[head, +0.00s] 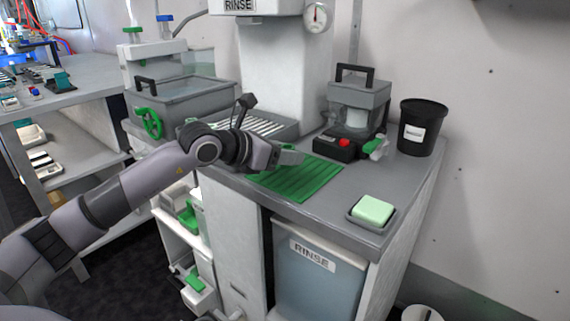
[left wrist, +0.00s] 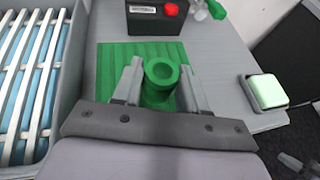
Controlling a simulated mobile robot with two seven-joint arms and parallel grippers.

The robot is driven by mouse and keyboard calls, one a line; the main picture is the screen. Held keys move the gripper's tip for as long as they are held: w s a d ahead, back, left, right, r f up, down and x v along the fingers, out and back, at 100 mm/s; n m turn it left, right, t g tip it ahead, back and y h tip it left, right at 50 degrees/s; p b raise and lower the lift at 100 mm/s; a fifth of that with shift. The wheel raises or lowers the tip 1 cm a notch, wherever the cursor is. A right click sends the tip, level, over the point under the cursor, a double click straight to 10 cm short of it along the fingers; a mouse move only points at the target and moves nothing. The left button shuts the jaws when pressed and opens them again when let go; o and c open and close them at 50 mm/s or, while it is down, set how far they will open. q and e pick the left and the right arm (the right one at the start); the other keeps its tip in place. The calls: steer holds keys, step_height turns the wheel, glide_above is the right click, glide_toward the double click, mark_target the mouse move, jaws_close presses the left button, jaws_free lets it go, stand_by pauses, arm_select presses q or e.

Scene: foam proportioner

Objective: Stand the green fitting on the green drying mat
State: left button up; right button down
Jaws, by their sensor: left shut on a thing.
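The green fitting (left wrist: 161,84) shows in the left wrist view as a hollow green tube, its round open end facing the camera. My left gripper (left wrist: 161,86) is shut on it, one finger on each side. In the head view my left gripper (head: 290,155) is over the back part of the green drying mat (head: 297,182). The mat is ribbed and lies flat on the grey counter; it also shows in the left wrist view (left wrist: 115,58), behind and below the fitting. I cannot tell whether the fitting touches the mat. My right gripper is not in view.
A slatted rack (head: 262,127) is left of the mat. A black-based device with a red button (head: 345,143) stands behind it, with a black bucket (head: 421,127) to its right. A tray with a pale green block (head: 373,211) sits near the counter's front right. Bare counter lies between tray and mat.

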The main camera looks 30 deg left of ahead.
arm_select(q)
step_height(320, 180, down, 2)
steer(key=shift+f, duration=0.2)
steer(key=shift+f+b, duration=0.2)
steer(key=shift+b, duration=0.1)
steer(key=o, duration=1.1)
steer(key=shift+r, duration=0.1)
